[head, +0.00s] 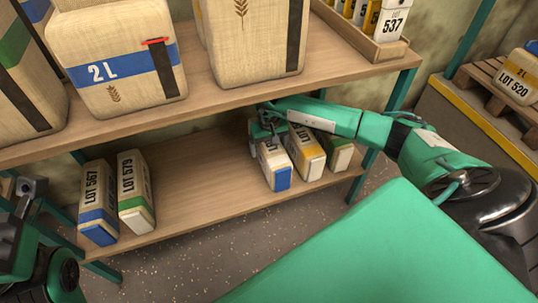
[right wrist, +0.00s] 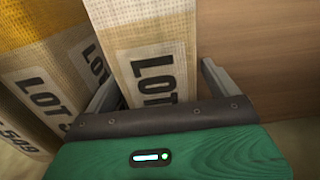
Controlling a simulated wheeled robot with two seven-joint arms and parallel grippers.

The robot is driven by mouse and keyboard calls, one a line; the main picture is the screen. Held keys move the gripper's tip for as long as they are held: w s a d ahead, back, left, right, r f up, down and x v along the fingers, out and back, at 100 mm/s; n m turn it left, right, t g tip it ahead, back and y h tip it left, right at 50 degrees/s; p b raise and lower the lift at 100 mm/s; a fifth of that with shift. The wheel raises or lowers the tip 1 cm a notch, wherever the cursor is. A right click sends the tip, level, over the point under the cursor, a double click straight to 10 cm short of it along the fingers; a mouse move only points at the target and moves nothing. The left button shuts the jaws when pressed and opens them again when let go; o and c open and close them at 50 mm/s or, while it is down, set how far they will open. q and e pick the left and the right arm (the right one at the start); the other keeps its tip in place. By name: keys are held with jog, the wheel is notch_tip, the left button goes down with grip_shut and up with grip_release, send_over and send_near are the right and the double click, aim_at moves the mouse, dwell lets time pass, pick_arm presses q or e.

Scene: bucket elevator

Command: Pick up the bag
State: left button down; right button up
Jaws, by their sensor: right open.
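In the right wrist view, the bag (right wrist: 148,48) with a "LOT" label stands between the two open fingers (right wrist: 160,85). There is a gap on the right finger's side; the left finger is close to the bag. The label's number is hidden by the gripper body. Part of my left gripper (head: 28,188) shows at the left edge; its fingers are not clear.
A yellow-banded bag (head: 306,155) and a green-ended bag (head: 337,155) stand close on the right. Bags LOT 567 (head: 98,203) and LOT 579 (head: 135,190) stand at the left of the lower shelf (head: 205,185). Mid-shelf is clear.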

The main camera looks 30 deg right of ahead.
notch_tip(320, 180, down, 2)
jog(key=shift+f+b, duration=0.2)
jog(key=shift+b, duration=0.1)
jog(key=c, duration=1.9)
jog(key=shift+w+r, duration=0.1)
jog(key=shift+r, duration=0.1)
grip_shut()
